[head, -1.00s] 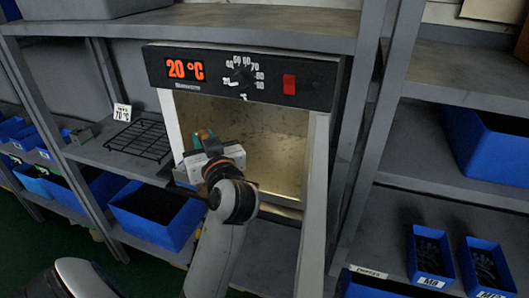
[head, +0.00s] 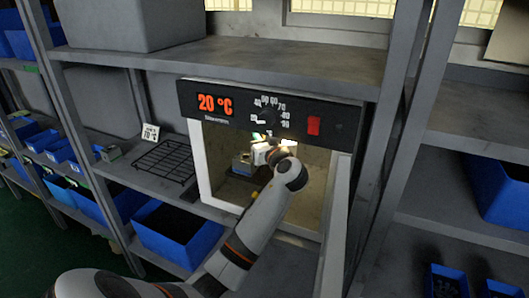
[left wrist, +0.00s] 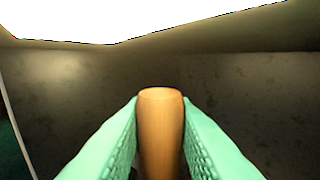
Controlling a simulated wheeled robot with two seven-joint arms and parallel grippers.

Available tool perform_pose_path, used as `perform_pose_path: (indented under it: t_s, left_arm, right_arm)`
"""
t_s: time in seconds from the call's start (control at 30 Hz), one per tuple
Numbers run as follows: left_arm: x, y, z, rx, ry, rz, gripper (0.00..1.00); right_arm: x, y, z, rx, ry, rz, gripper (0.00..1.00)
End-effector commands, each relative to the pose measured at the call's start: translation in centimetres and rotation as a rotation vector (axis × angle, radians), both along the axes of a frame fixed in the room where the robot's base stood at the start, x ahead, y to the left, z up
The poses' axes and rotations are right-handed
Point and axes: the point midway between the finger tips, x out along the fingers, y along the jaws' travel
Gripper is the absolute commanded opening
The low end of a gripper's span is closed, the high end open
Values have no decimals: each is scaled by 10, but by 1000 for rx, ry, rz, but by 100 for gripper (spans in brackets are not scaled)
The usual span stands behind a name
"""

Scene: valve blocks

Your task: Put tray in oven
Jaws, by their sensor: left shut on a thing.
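The oven (head: 209,160) stands in the shelf with its front open, and its panel reads 20 °C. My left arm reaches into the oven, and my left gripper (head: 260,137) is inside the chamber. In the left wrist view its green fingers (left wrist: 160,130) are shut on an upright wood-coloured handle (left wrist: 160,135). A small grey-blue thing with a yellow part (head: 241,166) shows low in the chamber beside the gripper. I cannot tell whether it is the tray or its load, as my arm covers much of it. My right gripper is out of view.
The open oven door (head: 335,235) stands out at the right of the opening. A black wire rack (head: 165,160) and a 70 °C card (head: 150,133) are on the shelf to the left. Blue bins (head: 175,235) sit below. A shelf post (head: 395,150) stands to the right.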

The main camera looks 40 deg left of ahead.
Motion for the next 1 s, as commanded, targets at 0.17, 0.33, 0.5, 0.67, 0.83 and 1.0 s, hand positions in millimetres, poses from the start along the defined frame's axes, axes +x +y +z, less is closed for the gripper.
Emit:
perform_pose_path:
  t_s: [0.17, 0.33, 0.5, 0.67, 0.83, 1.0]
  left_arm:
    - [8, 3, -6, 6, 1, 1, 0]
    - [8, 3, -21, 5, -1, 0, 0]
    - [8, 3, -31, 6, -1, 0, 0]
    - [8, 3, -53, 6, 3, 0, 0]
    - [12, 4, -64, 6, -2, 0, 0]
    - [12, 4, -68, 5, -4, 0, 0]
  right_arm:
    - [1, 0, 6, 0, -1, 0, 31]
    - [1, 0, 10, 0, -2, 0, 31]
    - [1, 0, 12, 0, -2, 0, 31]
    - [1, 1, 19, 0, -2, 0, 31]
    - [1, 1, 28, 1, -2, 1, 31]
    - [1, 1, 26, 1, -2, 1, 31]
